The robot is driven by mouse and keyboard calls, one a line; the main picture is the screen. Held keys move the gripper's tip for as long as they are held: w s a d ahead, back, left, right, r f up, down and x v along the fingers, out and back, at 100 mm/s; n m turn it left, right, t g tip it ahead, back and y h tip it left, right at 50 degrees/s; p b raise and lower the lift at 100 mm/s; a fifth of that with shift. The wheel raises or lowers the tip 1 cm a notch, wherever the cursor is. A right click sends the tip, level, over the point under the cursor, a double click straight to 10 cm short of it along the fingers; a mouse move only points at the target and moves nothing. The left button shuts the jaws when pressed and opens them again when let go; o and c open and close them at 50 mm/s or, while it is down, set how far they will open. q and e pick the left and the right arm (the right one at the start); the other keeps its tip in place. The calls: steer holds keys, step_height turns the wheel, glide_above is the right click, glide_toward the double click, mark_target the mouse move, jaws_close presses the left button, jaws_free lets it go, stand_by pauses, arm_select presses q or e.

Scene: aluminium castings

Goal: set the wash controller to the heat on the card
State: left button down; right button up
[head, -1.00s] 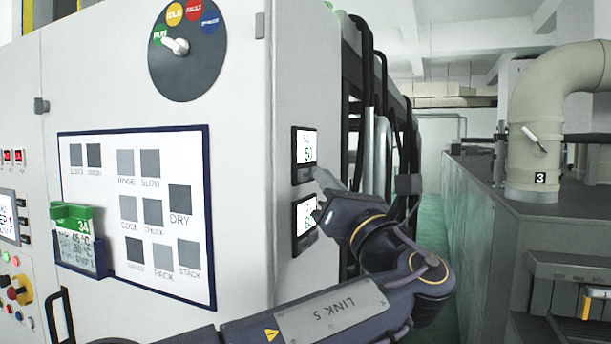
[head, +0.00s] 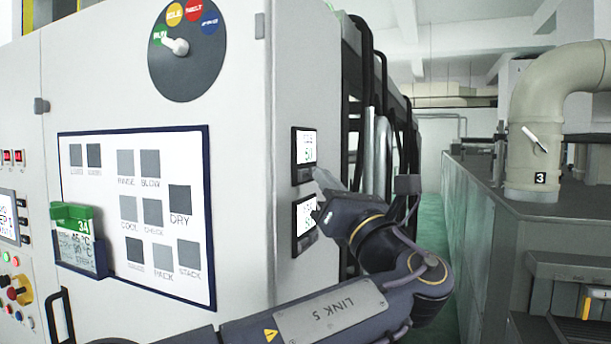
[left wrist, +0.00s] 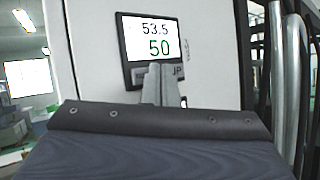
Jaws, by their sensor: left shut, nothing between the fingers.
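Two small controllers are on the white machine's side face, an upper one (head: 304,150) and a lower one (head: 304,214). Which is the wash one I cannot read. In the left wrist view a controller display (left wrist: 150,36) reads 53.5 above a green 50, with buttons below, one label ending in P. My left gripper (head: 320,176) is shut and empty, its tips at the upper controller's lower edge. In the left wrist view its fingers (left wrist: 163,72) cover part of the button row; contact is unclear. The card (head: 74,232) has a green top marked 34; its smaller temperature lines are blurred.
A rotary switch (head: 176,46) with coloured labels is high on the front. A white board (head: 110,215) with grey squares is below it. Dark hoses and pipes (head: 378,150) stand just behind the controllers. A green floor aisle (head: 430,230) lies open to the right.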

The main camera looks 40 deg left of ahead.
arm_select(q)
steer(key=shift+s+a, duration=0.15)
steer(key=shift+a, duration=0.25)
steer(key=shift+a, duration=0.35)
stand_by(0.8)
steer(key=shift+d+p, duration=0.5)
steer(key=shift+d, duration=0.25)
steer(key=d+p, duration=0.1)
steer(key=d, duration=0.1)
steer(key=w+d+p, duration=0.1)
steer(key=d, duration=0.2)
steer(key=shift+w, duration=0.2)
steer(key=shift+a, duration=0.1)
stand_by(0.7)
